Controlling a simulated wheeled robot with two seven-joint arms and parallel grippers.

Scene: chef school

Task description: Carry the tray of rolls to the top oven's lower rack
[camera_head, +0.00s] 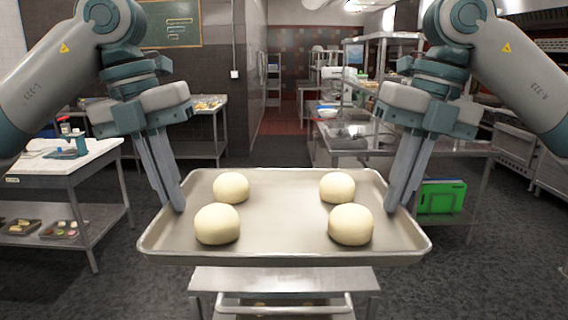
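A shallow metal tray (280,242) is held level in front of me, with several round pale rolls (218,223) spaced apart on it. My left gripper (173,205) is at the tray's left rim, its fingers close together and pointing down onto the rim. My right gripper (398,205) is at the right rim in the same way. Both look shut on the tray; the outer fingertips are partly hidden by the rim. I cannot pick out the top oven or its lower rack.
A metal cart (285,280) with a front handle stands below the tray. A table (60,163) with shelves is on the left, and a steel counter (350,148) with a green crate (442,197) is on the right. Steel kitchen units (515,145) line the far right. An aisle runs back through the middle.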

